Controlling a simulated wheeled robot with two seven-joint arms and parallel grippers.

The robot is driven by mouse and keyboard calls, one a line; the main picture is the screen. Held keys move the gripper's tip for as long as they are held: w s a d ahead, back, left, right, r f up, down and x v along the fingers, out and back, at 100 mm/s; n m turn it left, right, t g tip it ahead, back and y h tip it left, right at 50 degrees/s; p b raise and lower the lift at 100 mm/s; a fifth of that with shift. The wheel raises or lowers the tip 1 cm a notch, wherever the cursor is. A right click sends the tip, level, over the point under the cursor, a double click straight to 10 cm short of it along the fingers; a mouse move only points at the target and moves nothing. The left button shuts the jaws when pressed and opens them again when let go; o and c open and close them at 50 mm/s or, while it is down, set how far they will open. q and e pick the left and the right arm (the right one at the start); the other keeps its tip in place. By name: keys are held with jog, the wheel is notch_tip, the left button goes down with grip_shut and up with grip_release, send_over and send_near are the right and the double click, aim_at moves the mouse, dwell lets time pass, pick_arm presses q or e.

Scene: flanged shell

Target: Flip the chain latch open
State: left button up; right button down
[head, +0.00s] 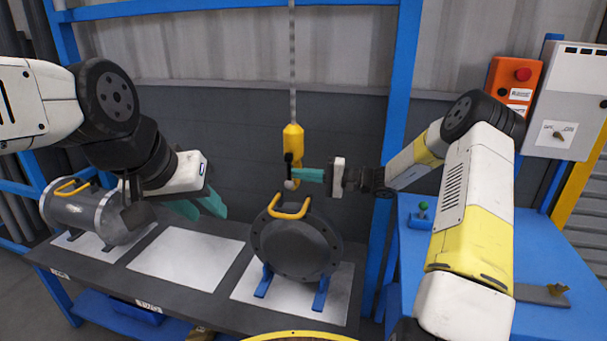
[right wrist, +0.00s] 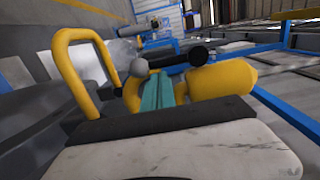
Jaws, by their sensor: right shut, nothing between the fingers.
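A yellow chain hook block (head: 293,138) hangs on a chain above a dark flanged shell (head: 296,246) with a yellow handle (head: 288,208). A black latch lever (head: 288,158) sits at the block's left side. A pale grey ball (head: 290,185) is just below it. In the right wrist view the lever (right wrist: 172,61) lies beyond my teal fingertips, beside the grey ball (right wrist: 138,67) and yellow block (right wrist: 222,90). My right gripper (head: 297,175) is shut and empty at the latch; contact is unclear. My left gripper (head: 203,207) is open and empty, left of the shell.
A second, grey shell (head: 85,213) lies on the bench at left. A bare white plate (head: 187,258) lies between the shells. A blue table (head: 545,250) stands at right with a green-topped knob (head: 422,208). A blue post (head: 401,110) rises behind my right arm.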

jog(key=shift+s+a+f+m, duration=0.15)
jog(key=shift+s+m, duration=0.15)
jog(key=shift+m, duration=0.3)
jog(key=s+a+r+m, duration=0.1)
jog(key=s+r+m, duration=0.2)
jog(key=m, duration=0.7)
jog(key=s+a+r+m+t, duration=0.1)
jog(key=s+r+m, duration=0.2)
jog(key=m, duration=0.7)
jog(key=shift+s+a+m, duration=0.2)
jog(key=shift+s+m, duration=0.1)
jog(key=shift+s, duration=0.5)
jog(key=shift+r, duration=0.25)
jog(key=shift+d, duration=0.15)
